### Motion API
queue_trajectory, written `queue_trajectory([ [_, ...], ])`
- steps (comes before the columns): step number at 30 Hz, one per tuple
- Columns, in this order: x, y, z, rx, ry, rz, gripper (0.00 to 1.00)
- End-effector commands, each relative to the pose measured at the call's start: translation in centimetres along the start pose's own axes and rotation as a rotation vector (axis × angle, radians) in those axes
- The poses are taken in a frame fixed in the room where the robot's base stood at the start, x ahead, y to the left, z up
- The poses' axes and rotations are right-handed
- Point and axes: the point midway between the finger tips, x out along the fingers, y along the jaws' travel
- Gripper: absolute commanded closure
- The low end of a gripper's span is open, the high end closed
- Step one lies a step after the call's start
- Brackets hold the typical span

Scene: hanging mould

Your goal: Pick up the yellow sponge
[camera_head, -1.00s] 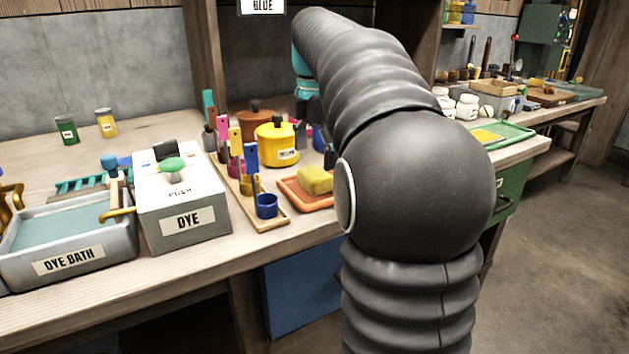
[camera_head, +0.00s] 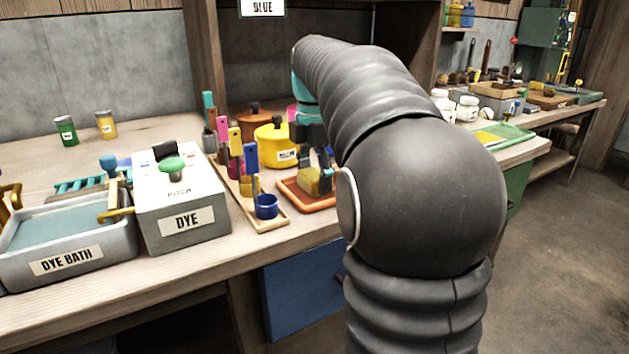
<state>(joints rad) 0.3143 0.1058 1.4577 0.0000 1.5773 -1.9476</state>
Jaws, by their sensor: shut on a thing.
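The yellow sponge (camera_head: 313,183) sits at the orange-red tray (camera_head: 303,200) on the bench, just left of my arm. My gripper (camera_head: 318,172) is down over it, with dark fingers around the sponge, shut on it. The sponge is partly covered by the fingers. I cannot tell whether it is still touching the tray. My arm hides the right end of the tray.
Left of the tray stands a wooden rack (camera_head: 272,222) with coloured tags and a blue cup (camera_head: 266,206). A yellow pot (camera_head: 275,145) stands behind. The grey DYE box (camera_head: 181,210) and DYE BATH basin (camera_head: 70,257) are further left. The bench's front edge is near.

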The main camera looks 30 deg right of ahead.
Motion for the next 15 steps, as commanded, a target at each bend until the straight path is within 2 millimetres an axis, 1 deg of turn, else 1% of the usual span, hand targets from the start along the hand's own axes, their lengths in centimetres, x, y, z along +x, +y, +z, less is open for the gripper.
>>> queue_trajectory([
  [5,0.0,0.0,0.0,0.0,0.0,-0.001,0.59],
  [8,-0.3,0.0,0.0,0.0,0.0,-0.001,0.59],
  [11,-1.1,0.1,0.0,0.0,0.0,0.0,0.59],
  [14,-2.5,0.1,0.0,0.0,-0.001,0.001,0.59],
  [15,-3.2,0.1,0.0,0.0,-0.001,0.002,0.59],
])
